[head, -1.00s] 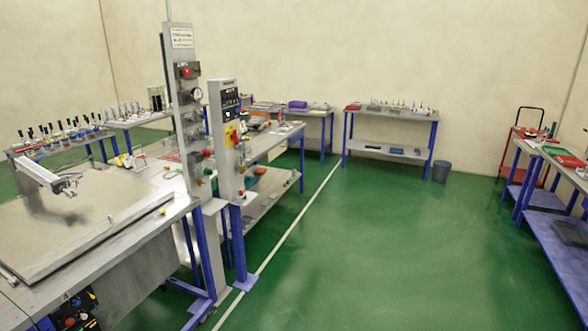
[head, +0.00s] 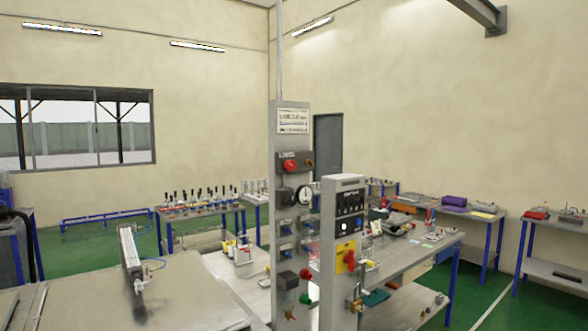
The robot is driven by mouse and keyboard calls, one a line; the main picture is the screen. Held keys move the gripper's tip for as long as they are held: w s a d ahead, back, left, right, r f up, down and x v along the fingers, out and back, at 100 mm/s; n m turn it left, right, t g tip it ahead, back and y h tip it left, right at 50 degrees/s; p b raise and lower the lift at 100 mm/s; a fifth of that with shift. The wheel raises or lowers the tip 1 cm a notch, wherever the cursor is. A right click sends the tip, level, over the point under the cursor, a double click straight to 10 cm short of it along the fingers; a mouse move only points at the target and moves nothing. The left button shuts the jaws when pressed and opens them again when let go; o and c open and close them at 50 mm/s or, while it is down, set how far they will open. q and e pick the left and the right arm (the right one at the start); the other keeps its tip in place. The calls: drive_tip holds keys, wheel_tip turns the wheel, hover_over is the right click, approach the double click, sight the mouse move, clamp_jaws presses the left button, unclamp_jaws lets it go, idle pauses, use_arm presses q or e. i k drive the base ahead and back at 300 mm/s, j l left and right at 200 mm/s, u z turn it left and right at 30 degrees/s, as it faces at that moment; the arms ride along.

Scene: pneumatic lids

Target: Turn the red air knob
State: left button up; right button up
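Two grey control columns stand near the middle of the head view. The left column (head: 291,130) carries a red knob (head: 290,165) on a dark box near its top, with a round white gauge (head: 304,194) below it. Lower on it are a red round part (head: 306,274) and a green one (head: 305,298). The right column (head: 343,190) has a red rotary switch (head: 349,261) on a yellow plate. I cannot tell for certain which red part is the air knob; the one above the gauge is a likely match. Neither gripper is in view.
A metal-topped bench (head: 190,295) with a cylinder (head: 130,258) on it fills the lower left, close to the columns. Benches with tools and parts stand behind. Green floor (head: 470,312) shows at the lower right.

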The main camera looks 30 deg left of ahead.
sight(289, 164)
drive_tip(key=i+l+u, duration=0.1)
drive_tip(key=i+u, duration=0.25)
drive_tip(key=u, duration=0.15)
drive_tip(key=i+l+u, duration=0.25)
drive_tip(key=u, duration=0.2)
drive_tip(key=i+l+u, duration=0.65)
drive_tip(key=l+u, duration=0.2)
drive_tip(key=u, duration=0.15)
